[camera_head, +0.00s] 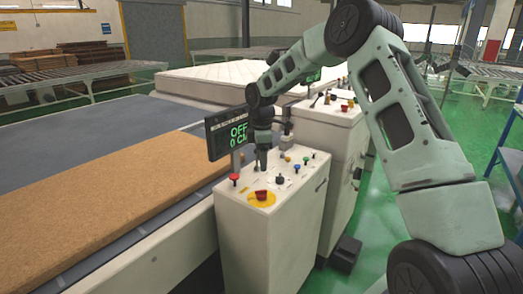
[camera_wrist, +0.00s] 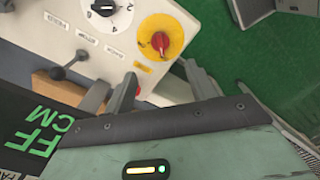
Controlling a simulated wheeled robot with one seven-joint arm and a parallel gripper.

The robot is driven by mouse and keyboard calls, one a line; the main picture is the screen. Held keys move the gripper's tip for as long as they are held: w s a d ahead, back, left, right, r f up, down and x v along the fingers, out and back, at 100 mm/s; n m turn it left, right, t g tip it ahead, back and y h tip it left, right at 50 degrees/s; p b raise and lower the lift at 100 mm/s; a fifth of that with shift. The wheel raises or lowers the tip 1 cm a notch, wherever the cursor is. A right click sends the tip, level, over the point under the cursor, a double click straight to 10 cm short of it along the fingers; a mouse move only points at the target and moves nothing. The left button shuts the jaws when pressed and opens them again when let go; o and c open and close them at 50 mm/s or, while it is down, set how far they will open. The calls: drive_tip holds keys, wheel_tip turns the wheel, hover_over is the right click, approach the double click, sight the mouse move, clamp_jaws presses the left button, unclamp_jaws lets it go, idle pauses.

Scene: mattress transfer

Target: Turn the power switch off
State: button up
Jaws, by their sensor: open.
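A red rotary switch (camera_head: 261,195) on a round yellow plate sits at the front of the white control box's top; it appears to be the power switch. In the wrist view the red switch (camera_wrist: 160,42) lies just beyond my fingertips, roughly in line with the gap between them. My gripper (camera_head: 262,165) points down over the back part of the panel, apart from the switch. In the wrist view my gripper (camera_wrist: 161,75) has its two fingers spread with nothing between them. A display (camera_head: 228,134) beside the box reads "OFF" and "0 CM".
A black numbered dial (camera_wrist: 103,8) and a black lever (camera_wrist: 70,65) share the panel. A red button (camera_head: 234,178) is at the panel's left edge. A brown mattress slab (camera_head: 110,190) lies on the conveyor to the left. A second control box (camera_head: 330,130) stands behind.

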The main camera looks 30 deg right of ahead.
drive_tip(key=shift+r, duration=2.3)
